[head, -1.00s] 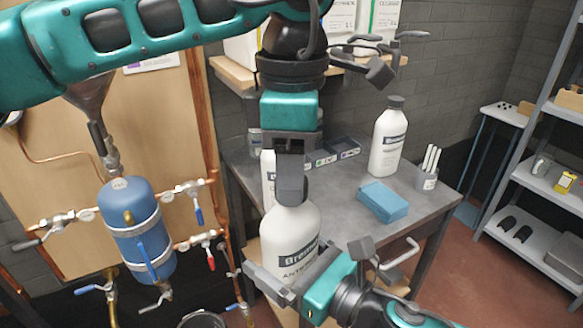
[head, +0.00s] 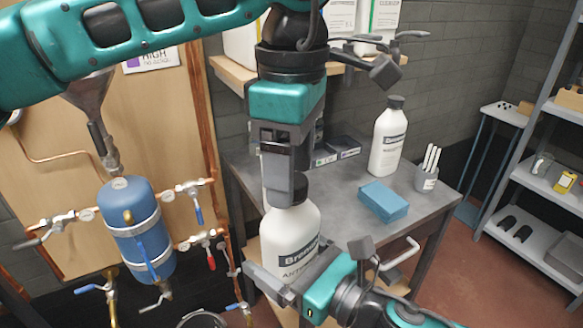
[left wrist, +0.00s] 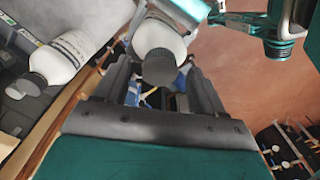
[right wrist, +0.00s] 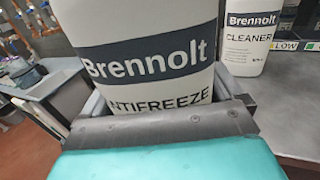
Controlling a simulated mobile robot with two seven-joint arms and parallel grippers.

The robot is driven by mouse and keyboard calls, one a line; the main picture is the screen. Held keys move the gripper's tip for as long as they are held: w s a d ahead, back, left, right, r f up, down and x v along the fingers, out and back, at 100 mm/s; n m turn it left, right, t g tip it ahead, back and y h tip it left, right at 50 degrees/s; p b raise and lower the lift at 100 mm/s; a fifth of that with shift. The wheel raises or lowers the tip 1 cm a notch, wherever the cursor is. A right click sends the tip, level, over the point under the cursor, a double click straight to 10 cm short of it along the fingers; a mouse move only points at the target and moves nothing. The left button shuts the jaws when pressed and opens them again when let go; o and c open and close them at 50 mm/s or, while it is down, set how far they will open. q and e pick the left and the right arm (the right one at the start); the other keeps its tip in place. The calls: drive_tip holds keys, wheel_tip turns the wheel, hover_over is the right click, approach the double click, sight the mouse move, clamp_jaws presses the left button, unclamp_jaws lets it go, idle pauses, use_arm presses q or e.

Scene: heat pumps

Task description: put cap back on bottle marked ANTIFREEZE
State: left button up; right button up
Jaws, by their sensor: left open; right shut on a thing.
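The white bottle marked ANTIFREEZE (head: 290,240) stands upright, held by my right gripper (head: 285,280). The right wrist view shows its label (right wrist: 150,65) between the fingers of that gripper (right wrist: 165,95), shut on the body. A black cap (left wrist: 160,66) sits at the bottle's neck; whether it is fully seated cannot be told. In the head view the cap (head: 296,190) is partly hidden by a left finger. My left gripper (head: 282,190) points down over the bottle top. In the left wrist view its fingers are open, one on each side of the cap, with gaps.
A grey workbench (head: 345,215) stands behind, with another capped white bottle (head: 388,140), a blue block (head: 383,202) and a cup of markers (head: 426,180). A CLEANER bottle (right wrist: 250,35) is close behind the held bottle. A blue tank with pipes (head: 135,230) is at left.

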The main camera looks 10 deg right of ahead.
use_arm(q)
wheel_tip(320, 180, up, 11)
drive_tip(key=shift+r, duration=0.2)
drive_tip(key=shift+f, duration=0.1)
idle(0.5)
